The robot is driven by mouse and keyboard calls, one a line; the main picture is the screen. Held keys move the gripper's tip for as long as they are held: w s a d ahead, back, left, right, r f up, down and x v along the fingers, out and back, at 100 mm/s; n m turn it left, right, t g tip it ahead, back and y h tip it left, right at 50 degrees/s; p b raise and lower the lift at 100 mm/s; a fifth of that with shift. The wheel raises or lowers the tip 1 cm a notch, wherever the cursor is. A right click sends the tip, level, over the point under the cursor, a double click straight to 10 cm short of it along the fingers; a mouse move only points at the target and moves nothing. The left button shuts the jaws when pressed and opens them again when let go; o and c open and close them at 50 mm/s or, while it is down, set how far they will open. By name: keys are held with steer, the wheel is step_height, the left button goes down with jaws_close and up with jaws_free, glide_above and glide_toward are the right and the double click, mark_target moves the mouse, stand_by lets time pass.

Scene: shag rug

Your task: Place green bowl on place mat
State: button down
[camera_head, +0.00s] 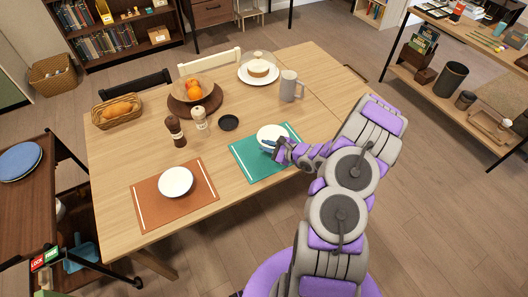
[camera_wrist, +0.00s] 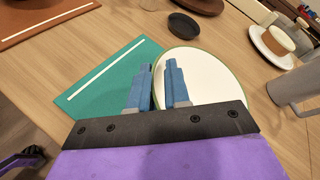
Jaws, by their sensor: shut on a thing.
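The green bowl (camera_head: 272,132) shows a white inside and a thin green rim. It also shows in the wrist view (camera_wrist: 208,75), where its left part overlaps the right edge of the teal place mat (camera_wrist: 108,88). In the head view the bowl is over the far part of the teal place mat (camera_head: 250,167). My gripper (camera_head: 268,145) is shut on the near left rim of the bowl, one blue finger on each side in the wrist view (camera_wrist: 157,82). I cannot tell whether the bowl touches the mat. Its underside is hidden.
An orange place mat (camera_head: 147,208) with a white bowl (camera_head: 175,182) lies to the left. A dark coaster (camera_head: 229,122), a grey mug (camera_head: 289,86), a cake plate (camera_head: 259,77), a pepper mill (camera_head: 175,131) and a shaker (camera_head: 199,118) stand farther back. Bare table (camera_head: 215,148) lies between the mats.

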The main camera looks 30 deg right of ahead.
steer(key=shift+w+f, duration=0.25)
steer(key=shift+w, duration=0.3)
step_height(320, 180, down, 3)
steer(key=shift+a+r+b, duration=0.15)
steer(key=shift+r+b, duration=0.05)
steer(key=shift+b, duration=0.45)
steer(key=shift+a+f, duration=0.2)
steer(key=c, duration=1.1)
jaws_free()
steer(key=shift+d, duration=0.25)
steer(key=shift+s+a, duration=0.1)
steer(key=shift+s, duration=0.05)
